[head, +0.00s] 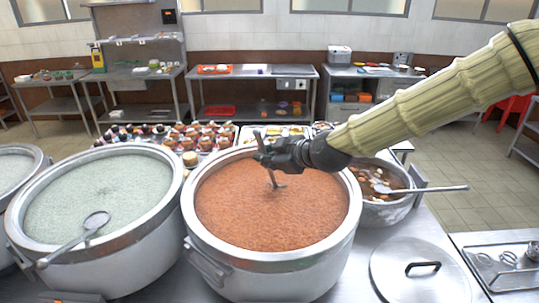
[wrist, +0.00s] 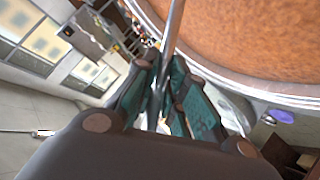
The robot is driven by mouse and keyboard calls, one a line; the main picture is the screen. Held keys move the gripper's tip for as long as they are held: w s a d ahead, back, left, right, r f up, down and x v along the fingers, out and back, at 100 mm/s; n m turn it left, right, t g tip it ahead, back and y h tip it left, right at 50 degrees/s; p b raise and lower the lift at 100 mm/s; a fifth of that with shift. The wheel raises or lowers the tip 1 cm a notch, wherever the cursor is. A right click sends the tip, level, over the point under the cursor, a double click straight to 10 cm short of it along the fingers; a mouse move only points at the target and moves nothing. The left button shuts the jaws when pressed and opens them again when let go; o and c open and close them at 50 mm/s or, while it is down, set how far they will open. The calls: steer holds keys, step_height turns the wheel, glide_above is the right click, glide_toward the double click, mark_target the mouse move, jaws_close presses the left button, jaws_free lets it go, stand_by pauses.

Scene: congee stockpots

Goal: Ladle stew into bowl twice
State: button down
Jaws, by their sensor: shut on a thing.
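My gripper (head: 264,156) is shut on a thin metal handle, which looks like a ladle's (head: 271,177). It is above the large steel pot (head: 272,256) of orange-brown stew (head: 265,215). The handle slants down to the stew's surface; its lower end is small, and I cannot tell whether a scoop is sunk there. In the wrist view the handle (wrist: 173,28) runs up from between the dark green finger pads (wrist: 160,95), with the stew (wrist: 240,35) beyond. I cannot make out a separate empty bowl.
A pot of pale green congee (head: 105,195) with a ladle (head: 80,238) across it stands left. A smaller pot of brown stew (head: 375,180) with another ladle (head: 425,189) stands right. A lid (head: 418,270) lies front right. Several small filled cups (head: 190,135) stand behind.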

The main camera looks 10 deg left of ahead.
steer(key=s+a+f+n+t+b, duration=0.1)
steer(key=s+f+b, duration=0.4)
steer(key=b, duration=0.5)
steer(key=shift+s+n+t+y, duration=0.3)
steer(key=shift+s+n+t, duration=0.4)
steer(key=shift+s, duration=0.5)
steer(key=shift+a+r, duration=0.1)
step_height(320, 180, up, 15)
steer(key=p, duration=0.8)
stand_by(0.4)
steer(key=shift+n+t+b, duration=0.4)
steer(key=shift+t+b, duration=0.2)
steer(key=shift+b, duration=1.1)
stand_by(0.4)
